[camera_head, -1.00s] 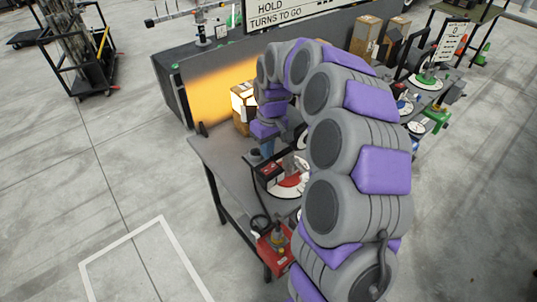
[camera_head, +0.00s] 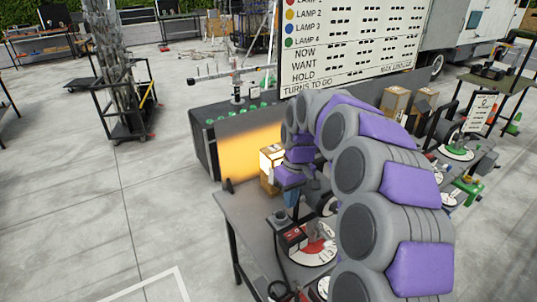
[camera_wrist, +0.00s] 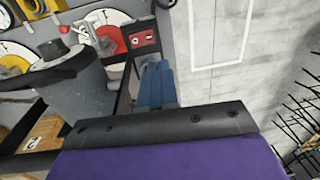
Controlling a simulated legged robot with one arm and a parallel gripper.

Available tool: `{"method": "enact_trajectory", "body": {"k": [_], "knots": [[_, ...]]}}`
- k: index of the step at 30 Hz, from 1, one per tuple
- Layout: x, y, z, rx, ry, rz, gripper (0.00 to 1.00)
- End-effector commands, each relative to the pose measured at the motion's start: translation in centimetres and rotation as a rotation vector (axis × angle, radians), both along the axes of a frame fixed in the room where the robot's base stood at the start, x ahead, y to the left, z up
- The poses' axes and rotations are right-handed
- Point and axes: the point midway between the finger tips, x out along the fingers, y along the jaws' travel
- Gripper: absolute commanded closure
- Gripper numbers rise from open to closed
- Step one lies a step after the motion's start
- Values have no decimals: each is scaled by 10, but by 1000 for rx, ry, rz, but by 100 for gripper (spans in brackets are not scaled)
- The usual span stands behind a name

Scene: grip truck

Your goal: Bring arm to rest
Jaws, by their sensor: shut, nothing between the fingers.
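My arm, grey with purple pads, arches over a grey workbench (camera_head: 240,207) in the head view. My gripper (camera_head: 291,208) hangs at its far end, pointing down above the bench. In the wrist view the blue fingers of my gripper (camera_wrist: 157,72) are together with nothing between them. Part of my gripper is hidden behind other things in the head view.
A red-and-white dial (camera_head: 318,251) and a dark box with a red face (camera_head: 292,237) sit on the bench near the gripper. Cardboard boxes (camera_head: 396,102) stand behind my arm. A lamp board (camera_head: 350,45) rises at the back. Open floor lies left.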

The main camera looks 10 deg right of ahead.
Motion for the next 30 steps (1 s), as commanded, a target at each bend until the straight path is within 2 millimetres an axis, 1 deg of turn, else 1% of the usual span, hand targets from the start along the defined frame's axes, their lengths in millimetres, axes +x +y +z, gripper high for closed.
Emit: {"method": "enact_trajectory", "body": {"k": [2,5,8,12,17,18,20,24,30], "knots": [[-2,1,1,0,0,0,100],[-13,5,6,3,-1,0,100],[-37,13,11,4,8,2,100],[-85,25,21,0,18,-12,100],[-141,32,21,-17,41,-44,100],[-155,32,22,-23,44,-56,100],[-178,33,19,-33,56,-78,100],[-231,31,11,-58,76,-136,100],[-302,24,-10,-92,108,-249,100]]}}
